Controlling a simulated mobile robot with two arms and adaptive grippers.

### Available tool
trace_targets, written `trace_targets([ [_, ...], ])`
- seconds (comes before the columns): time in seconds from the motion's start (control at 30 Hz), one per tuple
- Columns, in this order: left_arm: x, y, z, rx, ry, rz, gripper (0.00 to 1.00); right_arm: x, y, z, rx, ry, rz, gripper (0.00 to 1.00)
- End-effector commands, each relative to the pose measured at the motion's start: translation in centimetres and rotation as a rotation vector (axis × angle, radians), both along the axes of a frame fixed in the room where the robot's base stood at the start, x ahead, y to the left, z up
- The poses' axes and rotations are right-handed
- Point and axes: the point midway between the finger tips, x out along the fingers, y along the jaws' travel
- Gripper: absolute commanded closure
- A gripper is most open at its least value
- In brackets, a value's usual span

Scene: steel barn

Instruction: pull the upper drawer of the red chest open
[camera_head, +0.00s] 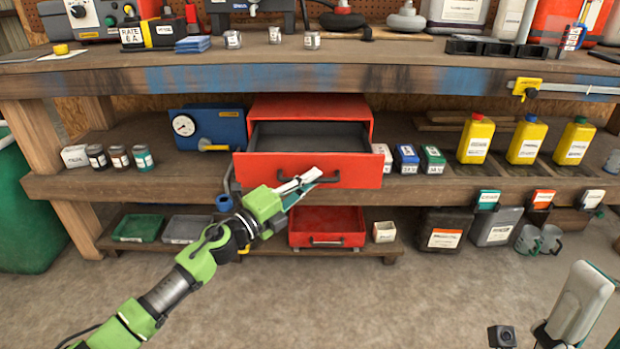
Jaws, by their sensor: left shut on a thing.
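The red chest (310,106) stands on the middle shelf of the workbench. Its upper drawer (357,172) is pulled out toward me, and its empty dark grey inside shows behind the red front. The drawer has a dark bar handle (328,180). My left gripper (300,183) is in front of the drawer front, shut on the handle and hiding part of it.
A blue gauge box (207,129) stands left of the chest. Small boxes (407,159) and yellow bottles (476,139) stand to the right. A red open tray-like unit with a handle (327,226) sits on the low shelf beneath. The concrete floor in front is clear.

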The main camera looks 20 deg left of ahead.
Motion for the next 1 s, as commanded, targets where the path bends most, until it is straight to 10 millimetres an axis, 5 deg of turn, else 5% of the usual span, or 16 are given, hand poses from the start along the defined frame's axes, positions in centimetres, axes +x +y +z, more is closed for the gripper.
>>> trace_targets([
  [0.07,0.0,0.0,0.0,-0.001,0.001,0.001,1.0,0.0,0.0,0.0,0.0,0.0,0.0,0.6],
  [0.1,0.0,0.0,-0.1,-0.001,0.001,0.001,0.86,0.0,0.0,0.0,0.0,0.0,0.0,0.6],
  [0.13,0.0,0.0,-0.1,-0.001,0.001,0.001,0.83,0.0,0.0,0.0,0.0,0.0,0.0,0.6],
  [0.57,-0.5,0.4,-0.2,0.0,0.002,0.002,0.83,0.0,0.0,0.0,0.0,0.001,-0.001,0.6],
  [1.0,-6.9,3.9,-1.4,0.0,0.006,0.001,0.83,0.0,0.0,0.0,0.0,0.0,0.0,0.6],
])
